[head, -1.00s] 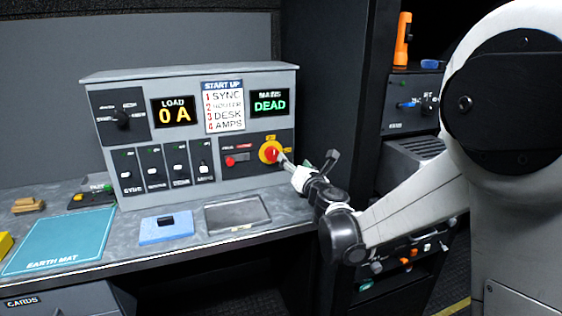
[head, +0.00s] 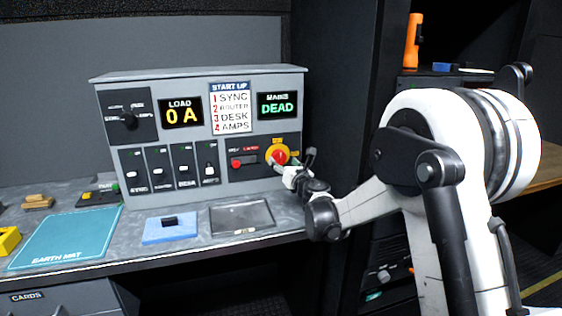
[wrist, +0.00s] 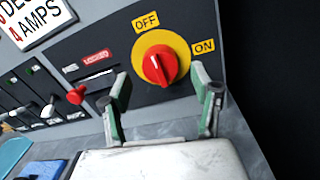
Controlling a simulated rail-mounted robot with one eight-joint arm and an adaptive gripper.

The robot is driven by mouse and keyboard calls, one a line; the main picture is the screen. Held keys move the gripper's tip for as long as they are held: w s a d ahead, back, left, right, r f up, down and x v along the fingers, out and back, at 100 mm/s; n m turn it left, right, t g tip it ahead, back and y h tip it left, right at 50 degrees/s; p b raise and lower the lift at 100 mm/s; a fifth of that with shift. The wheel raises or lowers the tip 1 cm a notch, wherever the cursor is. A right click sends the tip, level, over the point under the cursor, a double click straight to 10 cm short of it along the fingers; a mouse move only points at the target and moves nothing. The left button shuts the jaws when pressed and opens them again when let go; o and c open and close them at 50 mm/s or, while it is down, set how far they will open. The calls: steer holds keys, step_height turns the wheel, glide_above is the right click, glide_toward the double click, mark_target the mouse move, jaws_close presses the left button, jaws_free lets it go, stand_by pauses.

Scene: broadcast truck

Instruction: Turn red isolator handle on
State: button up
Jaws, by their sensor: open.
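The red isolator handle (wrist: 160,66) sits on a round yellow plate (wrist: 180,42) on the panel's lower right. In the wrist view it points up toward the OFF label (wrist: 146,21); the ON label (wrist: 204,46) is to its right. My gripper (wrist: 161,92) is open, with one green-padded finger on each side below the handle; I cannot tell whether either touches it. In the head view my gripper (head: 292,172) is at the panel, partly covering the handle (head: 278,157). The MAINS display (head: 277,106) reads DEAD.
A smaller red knob (wrist: 76,95) is left of my gripper. Several breaker switches (head: 170,168) line the panel, and the LOAD display (head: 181,112) reads 0 A. A blue pad (head: 170,232), grey tray (head: 240,218) and earth mat (head: 70,238) lie on the bench.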

mark_target(281, 160)
steer(key=shift+x, duration=1.6)
steer(key=c, duration=1.1)
steer(key=shift+c, duration=0.2)
